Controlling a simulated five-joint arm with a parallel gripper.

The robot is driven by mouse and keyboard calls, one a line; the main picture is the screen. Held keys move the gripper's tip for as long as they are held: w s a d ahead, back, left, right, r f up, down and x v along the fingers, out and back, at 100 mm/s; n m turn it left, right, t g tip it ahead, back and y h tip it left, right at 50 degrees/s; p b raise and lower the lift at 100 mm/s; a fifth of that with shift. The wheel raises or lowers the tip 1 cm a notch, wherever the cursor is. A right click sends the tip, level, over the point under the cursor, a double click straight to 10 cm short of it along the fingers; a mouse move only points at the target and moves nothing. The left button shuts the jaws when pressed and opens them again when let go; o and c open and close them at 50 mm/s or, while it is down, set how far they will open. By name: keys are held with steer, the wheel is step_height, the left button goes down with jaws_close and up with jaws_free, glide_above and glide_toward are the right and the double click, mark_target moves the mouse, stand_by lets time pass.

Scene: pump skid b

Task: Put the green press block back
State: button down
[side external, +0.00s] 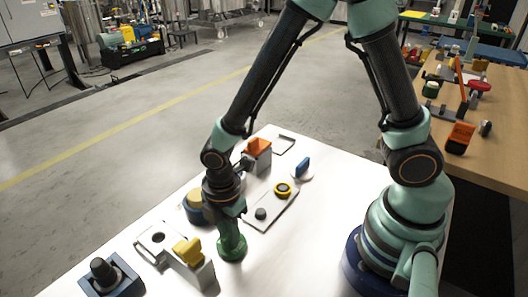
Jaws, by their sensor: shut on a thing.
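My gripper (229,213) points down over the white table (315,240), near its middle. It is shut on a green piece with a rounded, flared lower end, which I take as the green press block (231,243). The upper part of the block is hidden by the gripper. The block is at or just above the table surface; I cannot tell whether it touches. A grey plate with a round opening (157,239) lies to the left. A flat rectangular outline (285,144) is at the table's far end.
Close by stand a yellow-topped grey block (195,265), a blue round piece with yellow top (194,206) and a grey plate (272,207) with knobs. An orange-topped block (258,152), a blue handle (303,168) and a black knob (103,271) stand further off. The front middle is clear.

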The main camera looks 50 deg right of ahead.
steer(key=shift+f, duration=0.1)
steer(key=c, duration=0.8)
jaws_free()
step_height(320, 180, up, 12)
steer(key=d+r+m+t, duration=0.2)
steer(key=d+r+m, duration=0.1)
steer(key=d+m, duration=0.2)
steer(key=d+r+m+t, duration=0.1)
steer(key=d+r+m, duration=0.3)
steer(key=m, duration=0.3)
steer(key=d+r+m+t, duration=0.2)
steer(key=d+r+m, duration=0.2)
steer(key=d+m, duration=0.2)
steer(key=shift+s+d+t, duration=0.1)
steer(key=shift+s+t, duration=0.2)
steer(key=shift+s, duration=0.1)
